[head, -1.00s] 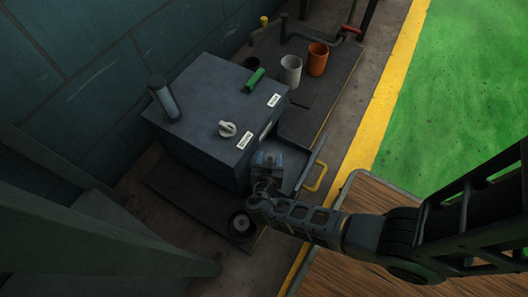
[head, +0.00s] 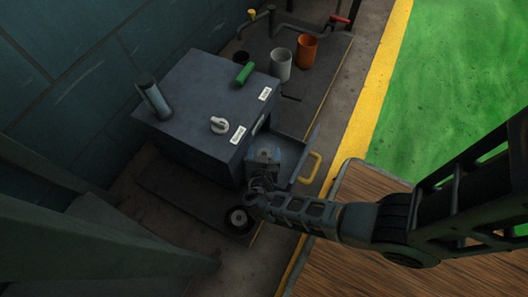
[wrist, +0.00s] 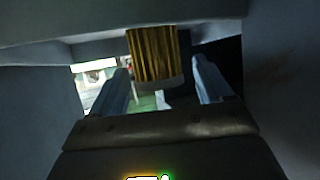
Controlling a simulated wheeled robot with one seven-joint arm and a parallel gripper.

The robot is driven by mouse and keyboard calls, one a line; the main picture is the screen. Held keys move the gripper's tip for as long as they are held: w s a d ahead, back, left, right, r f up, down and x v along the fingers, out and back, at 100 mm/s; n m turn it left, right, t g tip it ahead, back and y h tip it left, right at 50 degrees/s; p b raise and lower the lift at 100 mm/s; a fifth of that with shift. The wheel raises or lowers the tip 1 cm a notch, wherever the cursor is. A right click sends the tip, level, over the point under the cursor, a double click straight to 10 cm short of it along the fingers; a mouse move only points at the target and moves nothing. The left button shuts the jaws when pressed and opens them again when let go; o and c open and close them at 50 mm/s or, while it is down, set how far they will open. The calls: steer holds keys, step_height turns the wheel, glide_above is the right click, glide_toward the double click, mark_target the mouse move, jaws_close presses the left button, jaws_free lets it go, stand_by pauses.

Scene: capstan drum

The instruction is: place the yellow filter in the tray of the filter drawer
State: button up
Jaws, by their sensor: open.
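The filter drawer (head: 291,152) stands pulled out from the dark grey cabinet (head: 205,95), with a yellow handle (head: 312,167) on its front. My gripper (head: 264,156) is at the open drawer, close against the cabinet's front side. In the wrist view my gripper (wrist: 163,88) is open, with one finger at each side. The yellow filter (wrist: 153,54), ribbed with a pale end, shows between and beyond the fingers. I cannot tell whether either finger touches it. The filter is hidden in the head view, and the tray floor is partly covered by my gripper.
On the cabinet are a green handle (head: 244,74), a white knob (head: 219,125) and a grey cylinder (head: 154,98). A white cup (head: 280,65) and an orange cup (head: 306,50) stand behind. A dark round part (head: 239,219) lies below. Grey walls enclose my gripper in the wrist view.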

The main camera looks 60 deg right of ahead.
steer(key=p+v, duration=0.3)
steer(key=v, duration=0.9)
